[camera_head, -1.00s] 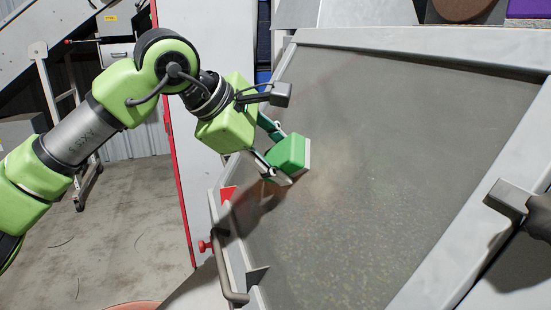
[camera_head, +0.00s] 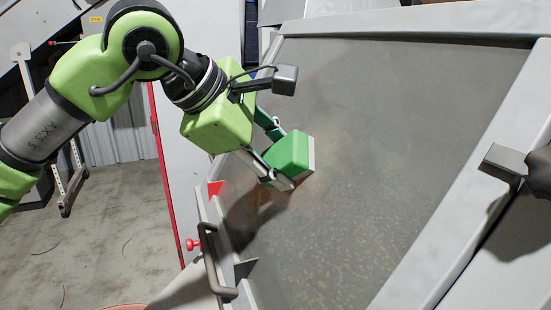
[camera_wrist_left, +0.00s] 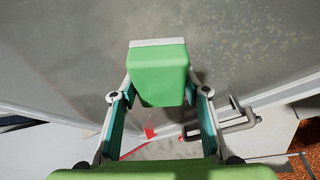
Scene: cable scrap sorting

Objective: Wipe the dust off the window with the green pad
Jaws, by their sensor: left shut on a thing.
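The green pad (camera_head: 288,154) has a pale wiping face turned toward the window. My left gripper (camera_head: 276,158) is shut on the pad and holds it at the left part of the window; whether the pad's face touches the pane I cannot tell. The wrist view shows the pad (camera_wrist_left: 158,76) between the two fingers. The window (camera_head: 400,130) is a large slanted pane in a light grey frame. It looks dull and dusty, with speckled material showing through its lower part. My right gripper is not in view.
A grey handle (camera_head: 212,262) and a red knob (camera_head: 192,244) stick out at the window's lower left. A red triangle marker (camera_head: 215,188) is on the left edge. A grey latch (camera_head: 503,160) is at the right frame. Open concrete floor (camera_head: 90,250) lies at left.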

